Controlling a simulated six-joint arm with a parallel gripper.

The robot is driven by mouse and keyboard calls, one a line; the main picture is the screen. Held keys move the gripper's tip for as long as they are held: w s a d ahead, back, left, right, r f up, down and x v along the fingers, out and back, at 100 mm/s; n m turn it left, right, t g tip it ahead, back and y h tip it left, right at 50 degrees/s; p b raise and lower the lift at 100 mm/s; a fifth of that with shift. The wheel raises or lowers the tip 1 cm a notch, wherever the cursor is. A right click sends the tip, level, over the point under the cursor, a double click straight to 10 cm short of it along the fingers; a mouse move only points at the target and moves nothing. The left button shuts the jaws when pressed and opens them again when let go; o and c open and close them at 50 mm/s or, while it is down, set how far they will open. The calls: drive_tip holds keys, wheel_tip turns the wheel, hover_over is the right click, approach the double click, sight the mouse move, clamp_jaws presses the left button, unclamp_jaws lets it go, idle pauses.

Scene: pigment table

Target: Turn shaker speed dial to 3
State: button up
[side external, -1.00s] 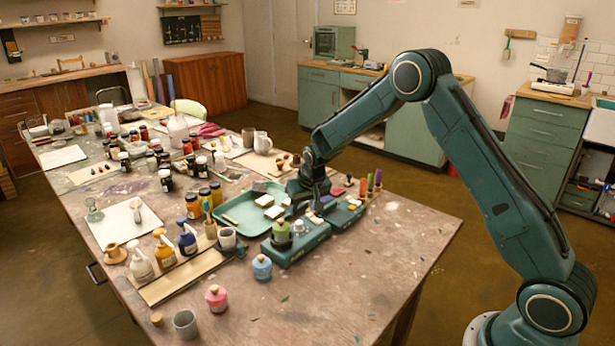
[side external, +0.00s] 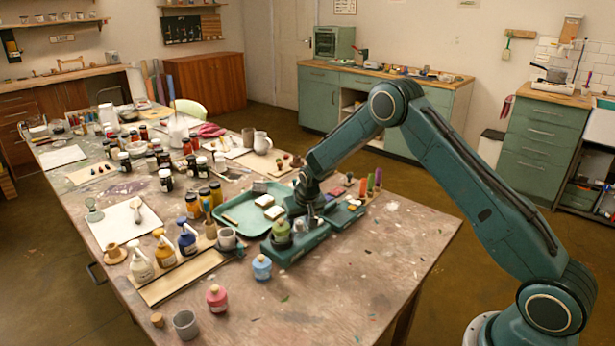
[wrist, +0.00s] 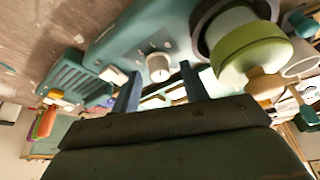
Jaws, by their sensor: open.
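The shaker is a teal bench machine (side external: 300,244) near the table's front right, with a green-lidded jar (side external: 281,232) standing in its left end. The wrist view shows its sloped front (wrist: 130,40), the jar's green lid (wrist: 252,48) and a pale round dial (wrist: 158,68). The dial's scale marks are too small to read. My gripper (wrist: 158,80) is open, with its two blue fingers on either side of the dial in the picture. I cannot tell whether they touch it. In the side view my gripper (side external: 312,212) is low over the machine and its fingertips are hard to make out.
A teal tray (side external: 232,212) with pale blocks lies just left of the machine. A grey cup (side external: 227,239), a blue jar (side external: 262,267) and a pink jar (side external: 217,298) stand nearby. Colored sticks (side external: 370,184) stand behind. The table's right front is clear.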

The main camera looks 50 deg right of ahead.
clamp_jaws()
drive_tip(key=n+y, duration=0.1)
drive_tip(key=n, duration=0.3)
drive_tip(key=shift+s+d+y, duration=0.1)
drive_tip(key=shift+d+y, duration=0.1)
drive_tip(key=shift+y, duration=0.2)
drive_tip(key=n+y, duration=0.1)
drive_tip(key=n, duration=0.2)
drive_tip(key=n+y, duration=0.1)
drive_tip(key=n, duration=0.1)
drive_tip(key=shift+d+n, duration=0.1)
drive_tip(key=shift+n, duration=0.3)
drive_tip(key=n+g+y, duration=0.1)
drive_tip(key=n, duration=0.3)
drive_tip(key=shift+d+n, duration=0.1)
drive_tip(key=shift+n, duration=0.2)
drive_tip(key=n, duration=0.1)
drive_tip(key=n+g, duration=0.1)
drive_tip(key=n, duration=0.1)
drive_tip(key=n+g+y, duration=0.1)
drive_tip(key=n, duration=0.1)
drive_tip(key=shift+w, duration=0.25)
